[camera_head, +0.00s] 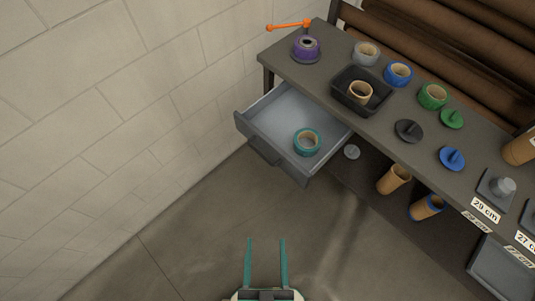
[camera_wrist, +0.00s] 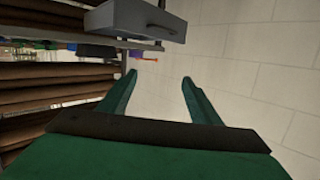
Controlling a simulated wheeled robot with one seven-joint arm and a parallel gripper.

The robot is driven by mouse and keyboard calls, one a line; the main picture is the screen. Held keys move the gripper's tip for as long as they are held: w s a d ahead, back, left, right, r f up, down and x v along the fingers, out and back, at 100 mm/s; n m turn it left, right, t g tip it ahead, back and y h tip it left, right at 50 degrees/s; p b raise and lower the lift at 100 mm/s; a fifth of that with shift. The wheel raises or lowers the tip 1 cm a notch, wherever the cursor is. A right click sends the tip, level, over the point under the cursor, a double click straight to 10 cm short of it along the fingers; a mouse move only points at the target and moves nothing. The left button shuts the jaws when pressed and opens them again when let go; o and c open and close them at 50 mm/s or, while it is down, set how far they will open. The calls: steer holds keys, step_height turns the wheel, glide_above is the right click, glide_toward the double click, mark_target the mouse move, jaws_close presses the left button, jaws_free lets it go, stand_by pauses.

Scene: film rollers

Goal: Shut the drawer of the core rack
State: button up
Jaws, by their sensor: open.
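The grey drawer (camera_head: 272,154) is pulled out from under the left end of the rack's dark top (camera_head: 320,72) in the head view. A teal tape roll (camera_head: 307,141) lies inside it, towards its right side. The drawer's front with its dark handle faces the lower left. The drawer (camera_wrist: 137,18) also shows at the top of the wrist view, apart from my fingers. My gripper (camera_head: 265,240) is at the bottom of the head view, open and empty, below the drawer and apart from it. Its two teal fingers (camera_wrist: 158,78) are spread in the wrist view.
A pale block wall (camera_head: 110,90) runs along the left. Tape rolls, a black tray (camera_head: 343,95) and knobbed discs stand on the top. Cardboard cores (camera_head: 394,180) stand on a lower shelf. Bare floor (camera_head: 200,235) lies between my gripper and the drawer.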

steer(key=w+m+t, duration=0.1)
steer(key=w+a+m+t, duration=0.1)
steer(key=w+m, duration=0.1)
steer(key=w+a+m, duration=0.1)
steer(key=w, duration=0.1)
steer(key=shift+a+f+t+h, duration=0.2)
steer(key=shift+f+t+h, duration=0.1)
steer(key=shift+f+t, duration=0.1)
jaws_close()
steer(key=m+g+h, duration=0.6)
steer(key=m+h, duration=0.6)
steer(key=m, duration=1)
glide_toward(274, 155)
steer(key=x, duration=0.6)
steer(key=shift+w+f, duration=0.25)
steer(key=shift+f, duration=0.1)
